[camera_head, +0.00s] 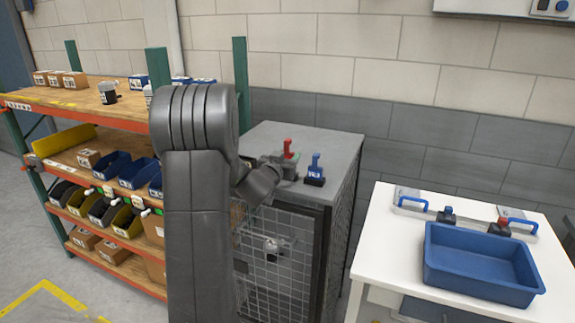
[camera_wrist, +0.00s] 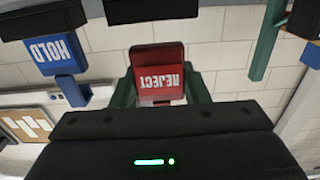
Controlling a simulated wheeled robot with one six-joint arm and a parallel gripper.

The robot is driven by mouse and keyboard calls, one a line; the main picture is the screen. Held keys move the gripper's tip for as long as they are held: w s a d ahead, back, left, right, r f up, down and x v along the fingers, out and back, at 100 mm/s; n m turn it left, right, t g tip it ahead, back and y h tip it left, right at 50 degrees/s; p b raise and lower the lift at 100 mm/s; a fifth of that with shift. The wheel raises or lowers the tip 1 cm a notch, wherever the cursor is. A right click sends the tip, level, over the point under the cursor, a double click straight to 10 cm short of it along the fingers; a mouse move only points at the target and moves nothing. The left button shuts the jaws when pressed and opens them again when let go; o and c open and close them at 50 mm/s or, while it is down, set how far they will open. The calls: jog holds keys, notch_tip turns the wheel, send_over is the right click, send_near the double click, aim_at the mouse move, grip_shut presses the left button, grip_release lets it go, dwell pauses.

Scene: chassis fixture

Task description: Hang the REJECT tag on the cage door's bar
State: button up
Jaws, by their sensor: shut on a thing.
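The red REJECT tag (camera_head: 288,148) stands up at my gripper (camera_head: 284,164), over the top of the grey cage cabinet. In the wrist view the REJECT tag (camera_wrist: 159,75) is centred, its lettering upside down. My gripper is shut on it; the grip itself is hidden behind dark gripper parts. The blue HOLD tag (camera_head: 315,168) stands on the cabinet top just right of my gripper and also shows at the left in the wrist view (camera_wrist: 56,52). The mesh cage door (camera_head: 278,291) is on the cabinet's front, partly hidden by my arm. I cannot make out its bar for certain.
A shelf rack (camera_head: 100,118) with bins and boxes stands to the left. A white table (camera_head: 385,240) at the right carries a blue tray (camera_head: 478,282) and blue-handled items. The cabinet top (camera_head: 300,135) is clear behind the tags. A wall stands behind.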

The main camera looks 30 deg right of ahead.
jog(key=b+v, duration=0.1)
jog(key=v, duration=0.6)
jog(key=shift+s+a, duration=0.15)
jog(key=shift+s, duration=0.05)
